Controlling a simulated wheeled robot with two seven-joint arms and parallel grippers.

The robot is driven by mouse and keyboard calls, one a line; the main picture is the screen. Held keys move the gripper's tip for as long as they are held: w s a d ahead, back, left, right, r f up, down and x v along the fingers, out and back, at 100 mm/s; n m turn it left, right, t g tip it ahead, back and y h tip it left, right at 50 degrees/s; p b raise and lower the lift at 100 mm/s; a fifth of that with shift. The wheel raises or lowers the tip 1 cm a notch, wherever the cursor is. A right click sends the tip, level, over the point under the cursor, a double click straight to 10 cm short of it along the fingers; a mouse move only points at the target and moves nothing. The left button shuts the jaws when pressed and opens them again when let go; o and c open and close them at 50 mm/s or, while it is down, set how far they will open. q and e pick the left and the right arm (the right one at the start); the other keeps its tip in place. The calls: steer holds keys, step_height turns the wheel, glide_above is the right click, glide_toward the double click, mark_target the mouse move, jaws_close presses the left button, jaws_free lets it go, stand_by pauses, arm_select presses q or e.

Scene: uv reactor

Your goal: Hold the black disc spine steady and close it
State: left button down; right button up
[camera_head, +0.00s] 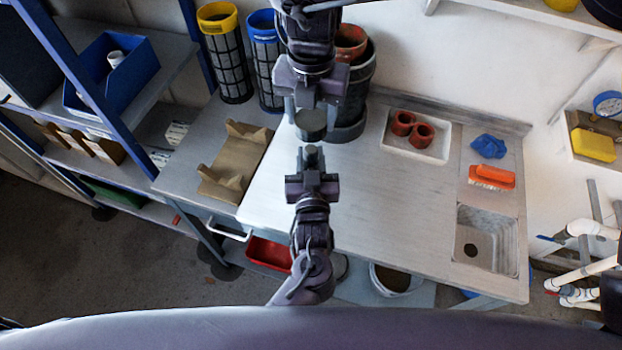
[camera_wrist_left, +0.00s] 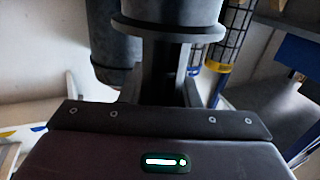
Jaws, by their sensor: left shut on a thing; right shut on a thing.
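My right gripper (camera_head: 311,112), on the arm entering from the top of the head view, is shut on a dark round piece (camera_head: 311,128). My left gripper (camera_head: 312,168), below it, is shut on a small dark cylindrical piece (camera_head: 311,154). The head view shows a narrow gap between the pieces. In the left wrist view a dark stem (camera_wrist_left: 165,75) stands beyond the gripper body, beside a wide flange (camera_wrist_left: 165,30) with a thick cylinder. I cannot tell whether stem and flange are joined or which piece is the disc spine. The fingers hide the contacts.
A dark bucket (camera_head: 356,85) stands behind the right gripper. Two mesh baskets, yellow-rimmed (camera_head: 228,60) and blue-rimmed (camera_head: 265,60), stand to its left. A brown holder (camera_head: 235,160) lies at the left. The bench (camera_head: 390,205) is clear to the right, up to the sink (camera_head: 487,240).

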mark_target(311, 147)
steer(key=shift+f, duration=2.5)
steer(key=shift+f, duration=0.9)
steer(key=shift+f, duration=0.55)
